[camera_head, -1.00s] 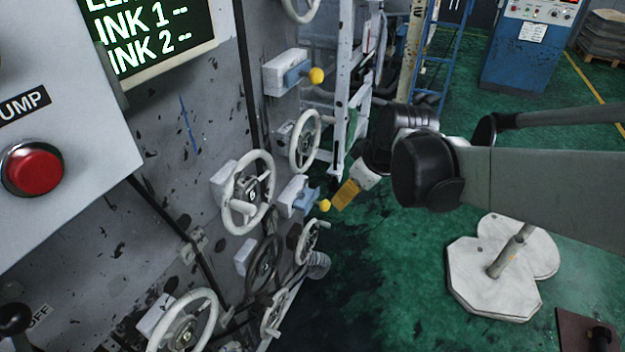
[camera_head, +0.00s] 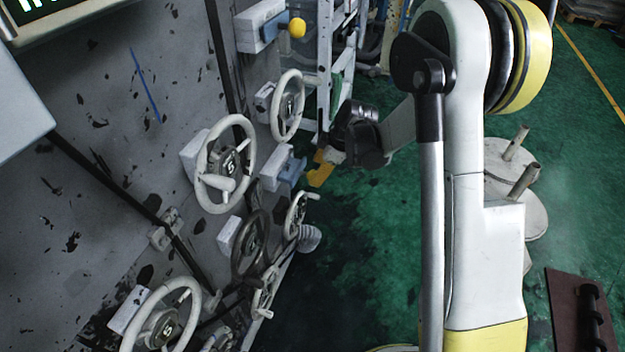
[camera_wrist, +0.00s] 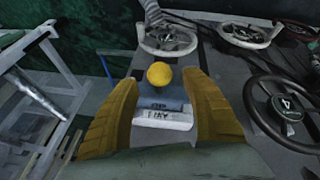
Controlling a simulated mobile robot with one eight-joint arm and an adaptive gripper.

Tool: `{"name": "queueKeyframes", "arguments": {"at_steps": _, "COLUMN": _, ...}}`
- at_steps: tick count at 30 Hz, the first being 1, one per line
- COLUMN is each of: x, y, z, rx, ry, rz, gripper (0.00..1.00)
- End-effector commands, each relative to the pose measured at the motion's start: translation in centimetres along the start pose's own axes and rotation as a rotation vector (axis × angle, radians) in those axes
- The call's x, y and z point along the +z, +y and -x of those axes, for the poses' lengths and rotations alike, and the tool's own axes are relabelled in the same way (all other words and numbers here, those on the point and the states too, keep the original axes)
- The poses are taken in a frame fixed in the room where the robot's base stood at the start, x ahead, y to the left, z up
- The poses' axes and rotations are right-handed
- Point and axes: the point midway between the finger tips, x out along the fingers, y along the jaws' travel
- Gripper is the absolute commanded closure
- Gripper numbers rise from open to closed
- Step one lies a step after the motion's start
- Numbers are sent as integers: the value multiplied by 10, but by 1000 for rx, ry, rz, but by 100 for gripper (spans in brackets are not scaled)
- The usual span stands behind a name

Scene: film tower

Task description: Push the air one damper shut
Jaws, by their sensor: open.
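The air one damper shows in the wrist view as a yellow ball knob (camera_wrist: 159,75) on a blue lever in front of a white block (camera_wrist: 162,118) whose label, upside down, seems to read AIR 1. My gripper (camera_wrist: 160,82) is open, with one orange finger on each side of the knob. I cannot tell whether either finger touches it. In the head view, my gripper (camera_head: 319,170) is at the lower white block with the blue lever (camera_head: 292,172). The knob there is mostly hidden by my fingers.
A second damper with a yellow knob (camera_head: 297,27) sits higher on the panel. White handwheels (camera_head: 225,163) and a dark handwheel (camera_head: 250,245) crowd around the lower damper. A white frame (camera_head: 325,75) stands just behind. Green floor (camera_head: 370,250) is open to the right.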

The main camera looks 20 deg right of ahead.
Motion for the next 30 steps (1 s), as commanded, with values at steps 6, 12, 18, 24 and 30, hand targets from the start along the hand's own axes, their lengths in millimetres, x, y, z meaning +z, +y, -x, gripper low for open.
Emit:
{"name": "queueKeyframes", "arguments": {"at_steps": 6, "x": 1, "y": 0, "z": -33, "rx": 0, "ry": 0, "rz": 0, "gripper": 45}}
{"name": "queueKeyframes", "arguments": {"at_steps": 12, "x": 0, "y": 0, "z": -39, "rx": 0, "ry": 0, "rz": -1, "gripper": 45}}
{"name": "queueKeyframes", "arguments": {"at_steps": 18, "x": 0, "y": 0, "z": -38, "rx": 0, "ry": 0, "rz": -1, "gripper": 46}}
{"name": "queueKeyframes", "arguments": {"at_steps": 24, "x": 0, "y": 0, "z": -38, "rx": 0, "ry": -1, "rz": -1, "gripper": 100}}
{"name": "queueKeyframes", "arguments": {"at_steps": 30, "x": -9, "y": 2, "z": -42, "rx": -1, "ry": 0, "rz": 1, "gripper": 100}}
